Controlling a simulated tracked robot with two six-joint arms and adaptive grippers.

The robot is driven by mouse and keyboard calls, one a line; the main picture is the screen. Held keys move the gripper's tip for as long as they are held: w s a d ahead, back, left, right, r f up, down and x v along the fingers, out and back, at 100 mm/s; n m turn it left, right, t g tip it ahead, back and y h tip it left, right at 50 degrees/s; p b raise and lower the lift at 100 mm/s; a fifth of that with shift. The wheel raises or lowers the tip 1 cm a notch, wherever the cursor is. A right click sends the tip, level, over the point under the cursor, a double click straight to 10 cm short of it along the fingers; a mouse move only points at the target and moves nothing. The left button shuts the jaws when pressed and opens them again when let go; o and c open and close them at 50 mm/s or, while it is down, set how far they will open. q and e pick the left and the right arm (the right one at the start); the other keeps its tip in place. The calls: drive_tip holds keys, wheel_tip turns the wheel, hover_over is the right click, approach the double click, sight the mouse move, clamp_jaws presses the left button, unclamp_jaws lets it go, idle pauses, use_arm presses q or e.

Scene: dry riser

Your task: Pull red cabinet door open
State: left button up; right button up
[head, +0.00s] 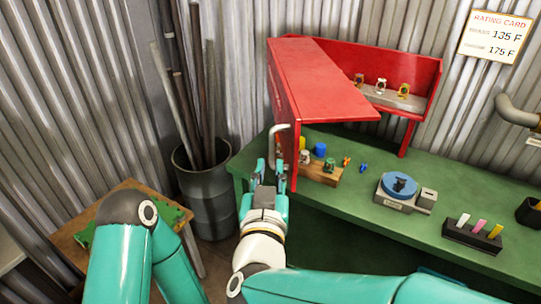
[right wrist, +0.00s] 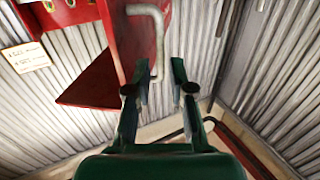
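The red cabinet (head: 425,72) stands on the green bench, its front partly open to view. Its red door (head: 285,120) stands swung out at the left and carries a pale bent bar handle (head: 272,145). The handle (right wrist: 158,35) also shows in the right wrist view. My right gripper (head: 271,176) is at the handle's lower end, fingers apart. In the right wrist view the handle's end lies between the fingertips (right wrist: 159,70), with gaps visible; contact cannot be told. My left arm shows at the left; its gripper is out of view.
The green bench (head: 350,190) holds a wooden block with coloured knobs (head: 322,172), a blue-topped device (head: 398,187) and a dark holder with coloured sticks (head: 472,235). A metal drum (head: 205,195) with pipes and a small wooden table (head: 72,235) stand left.

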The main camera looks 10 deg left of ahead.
drive_tip(key=s, duration=0.3)
drive_tip(key=s+d, duration=0.1)
drive_tip(key=s, duration=0.1)
drive_tip(key=shift+a, duration=0.1)
